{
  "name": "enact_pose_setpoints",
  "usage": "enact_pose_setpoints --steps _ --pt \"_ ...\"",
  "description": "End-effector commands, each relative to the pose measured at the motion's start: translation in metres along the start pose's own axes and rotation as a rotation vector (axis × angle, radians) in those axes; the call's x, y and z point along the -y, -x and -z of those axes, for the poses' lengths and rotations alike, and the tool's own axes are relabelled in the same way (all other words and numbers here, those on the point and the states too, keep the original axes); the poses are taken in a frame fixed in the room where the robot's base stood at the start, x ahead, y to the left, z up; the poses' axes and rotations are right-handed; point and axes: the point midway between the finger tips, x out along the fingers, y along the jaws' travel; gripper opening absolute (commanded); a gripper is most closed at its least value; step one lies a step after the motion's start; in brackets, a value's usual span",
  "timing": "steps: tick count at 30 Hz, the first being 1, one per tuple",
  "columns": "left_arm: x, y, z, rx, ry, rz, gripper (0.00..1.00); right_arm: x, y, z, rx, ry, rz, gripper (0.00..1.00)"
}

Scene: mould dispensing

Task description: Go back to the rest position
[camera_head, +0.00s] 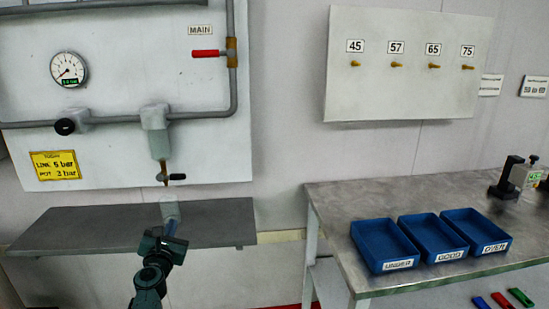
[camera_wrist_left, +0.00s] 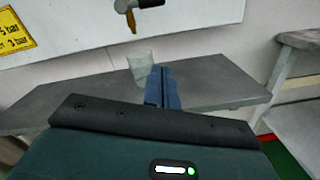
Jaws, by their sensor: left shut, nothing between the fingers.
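My left gripper (camera_head: 172,226) is in front of the grey shelf on the left, its fingers shut with nothing held. In the left wrist view the shut fingers (camera_wrist_left: 163,84) show as a narrow blue-grey pair. A small translucent cup (camera_head: 170,210) stands on the shelf under the dispensing nozzle (camera_head: 165,178), just beyond the fingertips. The cup (camera_wrist_left: 140,66) also shows in the left wrist view, just left of the fingertips; I cannot tell whether they touch it. My right gripper is not in view.
The grey shelf (camera_head: 90,232) is otherwise bare. A wall panel above carries a gauge (camera_head: 68,69) and a red-handled valve (camera_head: 207,53). On the right, a metal table (camera_head: 330,205) holds three blue trays (camera_head: 384,268) and a small device (camera_head: 520,176).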

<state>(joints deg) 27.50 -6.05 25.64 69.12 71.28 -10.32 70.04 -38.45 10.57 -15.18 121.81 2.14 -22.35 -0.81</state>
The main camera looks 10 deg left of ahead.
Motion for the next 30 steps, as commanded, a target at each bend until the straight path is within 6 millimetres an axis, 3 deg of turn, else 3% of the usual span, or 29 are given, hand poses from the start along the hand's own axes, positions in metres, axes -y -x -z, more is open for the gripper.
enact_pose_setpoints --steps 5,10,15,19,21,24,30 --pt "0.031 0.069 0.038 -0.012 -0.687 0.163 0.00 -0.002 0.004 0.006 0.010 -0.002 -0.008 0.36" --pt "0.082 0.167 0.066 0.103 -1.448 0.401 0.00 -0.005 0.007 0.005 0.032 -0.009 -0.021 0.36" --pt "0.129 0.279 0.078 0.366 -2.084 0.616 0.00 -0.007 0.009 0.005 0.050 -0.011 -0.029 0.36" --pt "0.150 0.351 0.073 0.599 -2.409 0.703 0.00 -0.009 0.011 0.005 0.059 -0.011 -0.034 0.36" --pt "0.157 0.378 0.068 0.700 -2.520 0.725 0.00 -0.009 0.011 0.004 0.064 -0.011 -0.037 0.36" --pt "0.161 0.402 0.064 0.794 -2.616 0.734 0.00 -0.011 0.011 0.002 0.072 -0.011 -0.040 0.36" --pt "0.164 0.411 0.062 0.836 -2.659 0.735 0.00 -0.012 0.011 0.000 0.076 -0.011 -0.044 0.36"
